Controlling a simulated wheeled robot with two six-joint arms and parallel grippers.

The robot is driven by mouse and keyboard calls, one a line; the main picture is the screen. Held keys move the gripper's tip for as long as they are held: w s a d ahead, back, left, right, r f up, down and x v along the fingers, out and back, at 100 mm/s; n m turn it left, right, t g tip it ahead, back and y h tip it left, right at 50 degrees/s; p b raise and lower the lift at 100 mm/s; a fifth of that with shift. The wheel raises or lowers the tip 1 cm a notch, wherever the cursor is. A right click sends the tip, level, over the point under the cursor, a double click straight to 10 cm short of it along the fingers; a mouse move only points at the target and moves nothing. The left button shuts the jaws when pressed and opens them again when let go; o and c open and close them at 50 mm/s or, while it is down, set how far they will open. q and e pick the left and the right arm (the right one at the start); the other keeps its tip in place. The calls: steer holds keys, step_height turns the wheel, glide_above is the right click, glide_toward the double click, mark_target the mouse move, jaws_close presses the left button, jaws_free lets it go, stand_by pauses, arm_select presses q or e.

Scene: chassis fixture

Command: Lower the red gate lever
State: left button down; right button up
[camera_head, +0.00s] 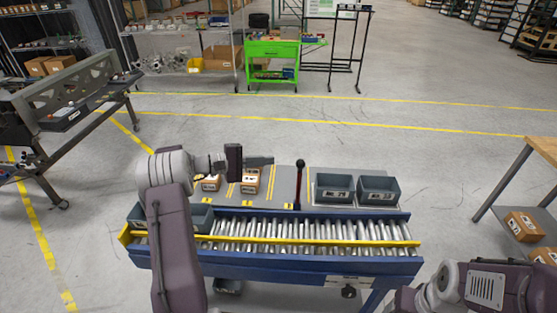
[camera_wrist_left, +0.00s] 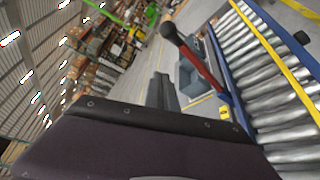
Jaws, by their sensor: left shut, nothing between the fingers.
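The red gate lever (camera_head: 298,187) stands upright at the far side of the roller conveyor, right of its middle, with a black knob on top. In the left wrist view the lever (camera_wrist_left: 202,67) runs from the black knob at upper left down to the blue conveyor frame. My left gripper (camera_head: 270,160) is shut and empty. It points right, at about knob height, and its tips are a short way left of the lever, apart from it in the picture. Its fingers also show in the left wrist view (camera_wrist_left: 162,92). My right arm shows at lower right; its gripper is out of view.
Another grey bin, partly hidden by my left arm, is at the conveyor's left end.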

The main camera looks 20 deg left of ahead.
arm_select(q)
steer(key=w+d+p, duration=0.2)
steer(key=d+p, duration=0.3)
steer(key=d, duration=0.3)
steer(key=shift+w, duration=0.1)
